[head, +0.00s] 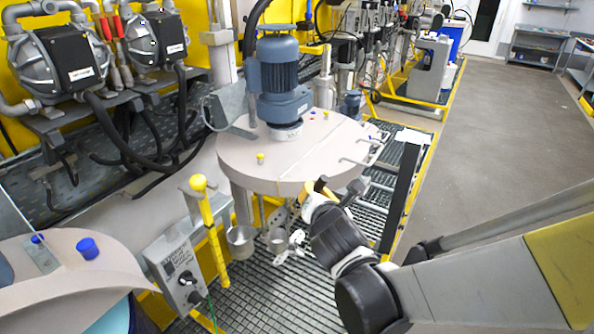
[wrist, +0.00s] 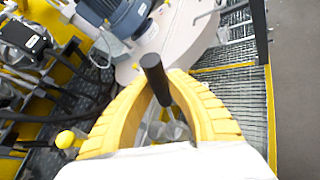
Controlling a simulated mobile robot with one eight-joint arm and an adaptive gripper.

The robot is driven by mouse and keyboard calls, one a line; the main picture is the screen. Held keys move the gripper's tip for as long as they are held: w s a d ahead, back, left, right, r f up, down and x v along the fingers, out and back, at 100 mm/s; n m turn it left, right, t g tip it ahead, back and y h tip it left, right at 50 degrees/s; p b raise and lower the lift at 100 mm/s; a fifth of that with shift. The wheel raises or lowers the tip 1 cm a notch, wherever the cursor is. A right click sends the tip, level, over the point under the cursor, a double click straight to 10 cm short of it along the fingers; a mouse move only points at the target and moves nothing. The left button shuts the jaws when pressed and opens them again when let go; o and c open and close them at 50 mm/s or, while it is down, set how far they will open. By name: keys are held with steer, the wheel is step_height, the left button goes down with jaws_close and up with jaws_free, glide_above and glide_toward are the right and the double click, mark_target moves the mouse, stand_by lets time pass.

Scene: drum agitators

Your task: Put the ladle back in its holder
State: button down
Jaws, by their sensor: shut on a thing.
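My gripper (head: 308,190) is near the front right edge of the round beige drum lid. In the wrist view, its yellow fingers (wrist: 165,92) are closed around the black handle of the ladle (wrist: 156,78). The handle points up out of the fingers, and a metallic part shows blurred below, between them. The black handle end (head: 320,184) also shows at the fingers in the head view. Two metal cups hang in front of the drum, a left one (head: 241,242) and a right one (head: 278,241). I cannot tell which cup belongs to the held ladle. I cannot clearly identify the holder.
A blue motor (head: 279,82) stands on the drum lid (head: 240,158). Metal hooks reach left from a dark post (head: 399,195) to the right. A yellow-knobbed pole (head: 212,232) and a grey control box (head: 176,268) stand left. Grey floor (head: 510,120) is open at right.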

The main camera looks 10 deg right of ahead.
step_height(320, 180, up, 2)
steer(key=shift+w+a+p, duration=0.1)
steer(key=shift+p, duration=0.25)
steer(key=shift+w+a+f, duration=0.1)
steer(key=shift+w+a, duration=0.2)
steer(key=shift+a, duration=0.1)
steer(key=w+a+f+b, duration=0.3)
steer(key=w+a, duration=0.8)
step_height(320, 180, down, 7)
steer(key=b, duration=0.6)
steer(key=shift+s+d, duration=0.2)
steer(key=shift+b, duration=0.4)
steer(key=shift+f+b, duration=1)
steer(key=shift+f, duration=0.25)
steer(key=c, duration=1.3)
jaws_free()
